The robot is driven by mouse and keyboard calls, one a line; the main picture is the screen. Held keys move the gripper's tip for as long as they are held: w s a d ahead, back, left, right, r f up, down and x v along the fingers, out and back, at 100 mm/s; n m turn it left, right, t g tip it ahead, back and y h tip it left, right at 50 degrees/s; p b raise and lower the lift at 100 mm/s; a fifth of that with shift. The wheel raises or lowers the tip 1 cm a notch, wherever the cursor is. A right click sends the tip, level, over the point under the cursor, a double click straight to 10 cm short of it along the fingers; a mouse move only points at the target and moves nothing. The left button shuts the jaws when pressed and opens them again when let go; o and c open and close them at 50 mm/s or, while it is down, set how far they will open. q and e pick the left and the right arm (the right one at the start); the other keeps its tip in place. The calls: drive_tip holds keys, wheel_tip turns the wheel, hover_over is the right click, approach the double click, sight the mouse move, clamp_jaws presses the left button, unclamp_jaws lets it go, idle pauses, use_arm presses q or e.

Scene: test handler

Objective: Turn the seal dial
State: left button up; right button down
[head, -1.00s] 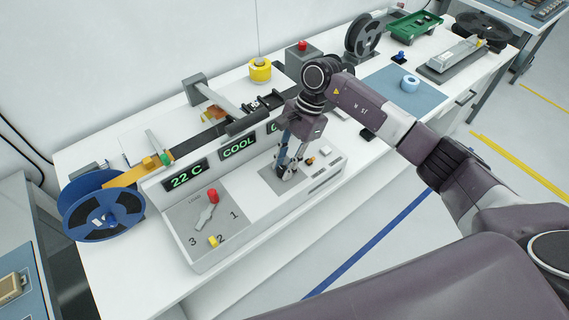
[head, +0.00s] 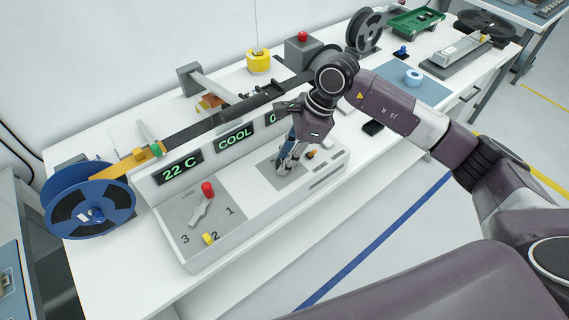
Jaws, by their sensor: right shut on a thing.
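The test handler's white console (head: 250,229) stands along the near side of the table. My right gripper (head: 286,167) points down at the small grey plate (head: 262,172) in the right part of the console. It is shut on the seal dial there, and the fingers hide nearly all of the dial, so its setting cannot be read. The displays read "22 C" (head: 180,168) and "COOL" (head: 235,138); the third display is mostly hidden behind my right gripper. My left gripper is not in view.
Left on the console is a LOAD selector (head: 200,214) with a red knob (head: 207,189), a yellow knob (head: 208,238) and marks 1, 2, 3. A blue reel (head: 65,207) stands at the left. Small buttons (head: 311,154) sit close right of my right gripper.

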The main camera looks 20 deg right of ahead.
drive_tip(key=m+b, duration=0.1)
drive_tip(key=m, duration=0.1)
drive_tip(key=m+t+b, duration=0.1)
drive_tip(key=m+b, duration=0.1)
drive_tip(key=shift+a+t+h, duration=0.1)
drive_tip(key=shift+t+h, duration=0.2)
drive_tip(key=shift+s+r+m+b, duration=0.1)
drive_tip(key=shift+m+b, duration=0.5)
drive_tip(key=shift+m, duration=0.2)
drive_tip(key=shift+t, duration=0.3)
drive_tip(key=shift+h, duration=0.3)
drive_tip(key=c, duration=1.7)
unclamp_jaws()
drive_tip(key=shift+o, duration=0.2)
drive_tip(key=v, duration=1.2)
